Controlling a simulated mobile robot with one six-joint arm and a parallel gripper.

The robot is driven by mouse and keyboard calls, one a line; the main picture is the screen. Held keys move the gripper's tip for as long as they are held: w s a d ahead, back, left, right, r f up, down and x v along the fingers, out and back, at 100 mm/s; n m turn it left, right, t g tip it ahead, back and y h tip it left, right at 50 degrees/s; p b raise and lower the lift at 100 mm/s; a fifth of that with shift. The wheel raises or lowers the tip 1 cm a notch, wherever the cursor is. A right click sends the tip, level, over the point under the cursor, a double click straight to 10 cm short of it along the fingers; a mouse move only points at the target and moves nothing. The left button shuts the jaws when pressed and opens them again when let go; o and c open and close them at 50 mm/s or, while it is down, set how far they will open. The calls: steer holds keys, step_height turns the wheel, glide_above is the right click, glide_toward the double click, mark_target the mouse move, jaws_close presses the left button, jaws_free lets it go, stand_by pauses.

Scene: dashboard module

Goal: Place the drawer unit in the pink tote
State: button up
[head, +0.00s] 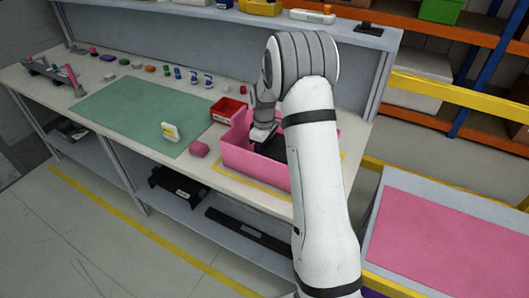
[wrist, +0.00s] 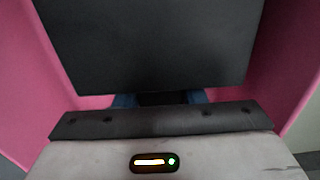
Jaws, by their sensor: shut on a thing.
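The pink tote (head: 240,158) stands on the workbench within a yellow outline, right of the green mat. The drawer unit (head: 277,148) is a dark, boxy thing inside the tote's opening, partly hidden by my arm. In the wrist view its flat dark face (wrist: 150,45) fills the upper middle, with the pink tote walls (wrist: 70,85) on both sides. My gripper (wrist: 160,100) is shut on the drawer unit, its blue-tinted fingers just showing under the dark face. Whether the unit touches the tote floor cannot be seen.
A yellow-and-white item (head: 170,132) stands on the green mat (head: 135,112). Several small parts line the back. A yellow rail (head: 440,95) is at the right.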

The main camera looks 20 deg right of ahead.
steer(key=shift+f, duration=1)
steer(key=o, duration=0.8)
steer(key=shift+f, duration=0.25)
steer(key=o, duration=0.4)
steer(key=shift+r, duration=0.1)
steer(key=shift+o, duration=0.2)
